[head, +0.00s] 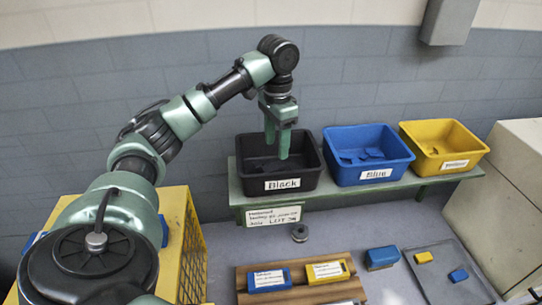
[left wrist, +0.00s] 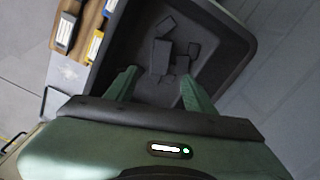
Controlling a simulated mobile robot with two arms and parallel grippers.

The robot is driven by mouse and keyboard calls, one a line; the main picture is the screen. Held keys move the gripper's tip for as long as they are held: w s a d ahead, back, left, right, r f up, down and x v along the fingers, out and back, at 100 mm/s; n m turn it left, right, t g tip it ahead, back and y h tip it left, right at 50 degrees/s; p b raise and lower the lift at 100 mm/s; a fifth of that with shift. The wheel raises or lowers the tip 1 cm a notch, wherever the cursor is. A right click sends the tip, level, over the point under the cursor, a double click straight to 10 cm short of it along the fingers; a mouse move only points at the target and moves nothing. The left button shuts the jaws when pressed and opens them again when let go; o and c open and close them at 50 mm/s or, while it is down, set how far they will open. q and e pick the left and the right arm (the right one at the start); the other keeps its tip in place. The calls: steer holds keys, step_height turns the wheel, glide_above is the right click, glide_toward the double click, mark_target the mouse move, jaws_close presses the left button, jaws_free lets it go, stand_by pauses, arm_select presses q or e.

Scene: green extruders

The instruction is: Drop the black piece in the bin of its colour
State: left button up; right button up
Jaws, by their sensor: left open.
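The black bin (head: 281,195), labelled "Black", stands at the left end of a green shelf. My left gripper (head: 278,150) hangs over this bin with its green fingers pointing down. In the left wrist view, my left gripper (left wrist: 155,85) is open and nothing sits between its fingers. Several black pieces (left wrist: 163,52) lie on the floor of the black bin, which also shows in the left wrist view (left wrist: 235,45). I cannot tell which of them is the task's piece. My right gripper is not in view.
A blue bin (head: 366,172) and a yellow bin (head: 450,162) stand to the right on the shelf (head: 420,183). Below are a wooden board (head: 295,272) with blue and yellow labelled blocks, a loose blue block (head: 381,258), and a grey tray (head: 450,285) holding small pieces. A yellow crate (head: 190,250) is at left.

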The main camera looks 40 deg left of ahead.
arm_select(q)
step_height(320, 180, up, 8)
steer(key=shift+f, duration=0.15)
stand_by(0.4)
stand_by(0.4)
